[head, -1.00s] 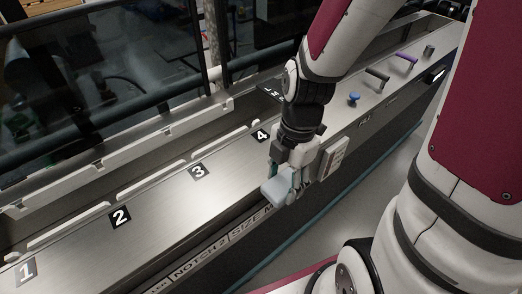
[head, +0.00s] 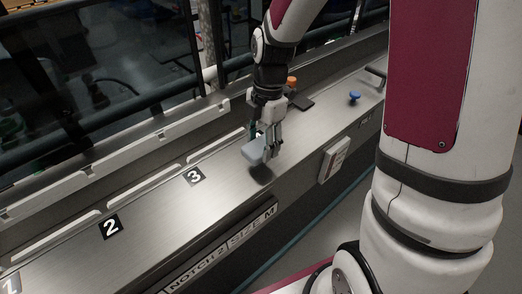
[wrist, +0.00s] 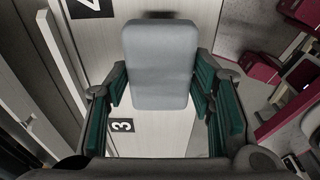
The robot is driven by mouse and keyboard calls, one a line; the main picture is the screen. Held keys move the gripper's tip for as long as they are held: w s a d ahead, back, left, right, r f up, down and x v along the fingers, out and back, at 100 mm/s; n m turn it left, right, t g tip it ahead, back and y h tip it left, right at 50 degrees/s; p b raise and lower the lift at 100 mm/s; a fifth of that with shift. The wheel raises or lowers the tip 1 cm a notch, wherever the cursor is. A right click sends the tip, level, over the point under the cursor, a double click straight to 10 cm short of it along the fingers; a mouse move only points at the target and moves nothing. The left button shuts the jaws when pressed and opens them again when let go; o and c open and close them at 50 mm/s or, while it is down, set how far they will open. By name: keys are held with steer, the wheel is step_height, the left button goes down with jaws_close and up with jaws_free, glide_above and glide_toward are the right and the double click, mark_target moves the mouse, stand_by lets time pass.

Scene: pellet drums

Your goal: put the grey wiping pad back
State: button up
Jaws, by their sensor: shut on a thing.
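The grey wiping pad (head: 251,150) is held by my gripper (head: 266,146) above the metal bench top (head: 170,213), near the number 3 plate. A dark shadow lies on the bench below it, and the pad looks clear of the surface. In the wrist view the pad (wrist: 160,65) is a pale grey rounded slab between the teal fingers of my gripper (wrist: 160,88). The fingers are shut on it. Which spot the pad belongs to cannot be told from these frames.
Number plates 2 (head: 110,227) and 3 (head: 194,176) mark the bench. A white rail (head: 120,145) runs along its back. Beyond my gripper are an orange knob (head: 292,82), a dark flat piece (head: 301,102) and a blue knob (head: 355,97). A white box (head: 335,158) is on the front face.

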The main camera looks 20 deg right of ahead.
mark_target(263, 143)
steer(key=shift+f, duration=1.75)
steer(key=shift+f, duration=0.1)
steer(key=o, duration=1.2)
